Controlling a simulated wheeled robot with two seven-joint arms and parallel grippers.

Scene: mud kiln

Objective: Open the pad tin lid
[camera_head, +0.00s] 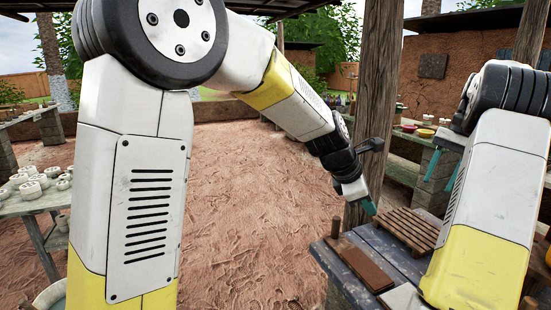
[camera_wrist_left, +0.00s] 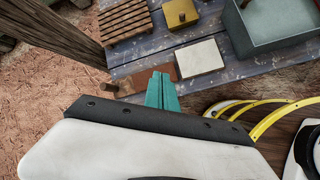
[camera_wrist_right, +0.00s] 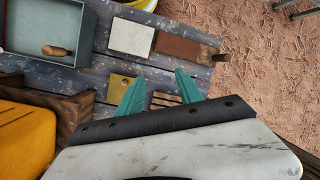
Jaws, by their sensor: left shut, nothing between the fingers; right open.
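A small brass-coloured tin with a dark knob on top, which looks like the pad tin, lies on the blue plank table in the left wrist view (camera_wrist_left: 176,17); its lid looks closed. It also shows in the right wrist view (camera_wrist_right: 119,88), partly behind a finger. In the head view I cannot see it; my right forearm covers that area. My left gripper (camera_head: 370,208) is shut and empty; in the left wrist view its tips (camera_wrist_left: 162,76) are over the brown slab's edge. My right gripper (camera_wrist_right: 158,78) is open and empty, its left finger overlapping the tin in view.
A slatted wooden rack (camera_head: 408,230), a brown slab (camera_head: 366,268) and a white slab (camera_wrist_left: 200,57) lie on the table (camera_head: 335,265). A grey-blue bin (camera_wrist_left: 260,35) stands beside the tin. A wooden post (camera_head: 375,100) rises near the table.

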